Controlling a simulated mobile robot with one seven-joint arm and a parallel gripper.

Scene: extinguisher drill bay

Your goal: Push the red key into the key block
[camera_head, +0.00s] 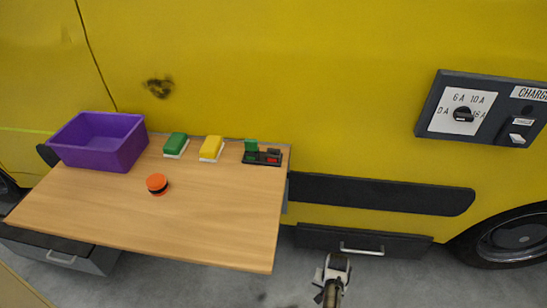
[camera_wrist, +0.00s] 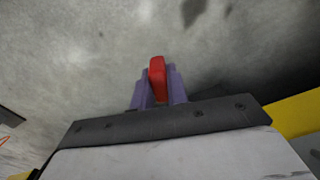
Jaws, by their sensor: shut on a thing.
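The key block (camera_head: 261,160) is a dark block at the back right corner of the wooden table in the head view. A green key (camera_head: 251,146) stands up from its left part, and a red patch shows on its right part. My gripper (camera_wrist: 159,88) shows in the wrist view with its two purple fingers shut on the red key (camera_wrist: 157,68), which sticks out past the fingertips. In the head view my arm's end is at the bottom, right of the table and well apart from the key block. I cannot make out the red key there.
On the table (camera_head: 220,220) are a purple bin (camera_head: 98,142), a green block (camera_head: 176,144), a yellow block (camera_head: 211,148) and an orange-red round thing (camera_head: 157,184). A yellow vehicle side (camera_head: 330,90) stands behind, with a charger panel (camera_head: 482,109) at right. The table front is clear.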

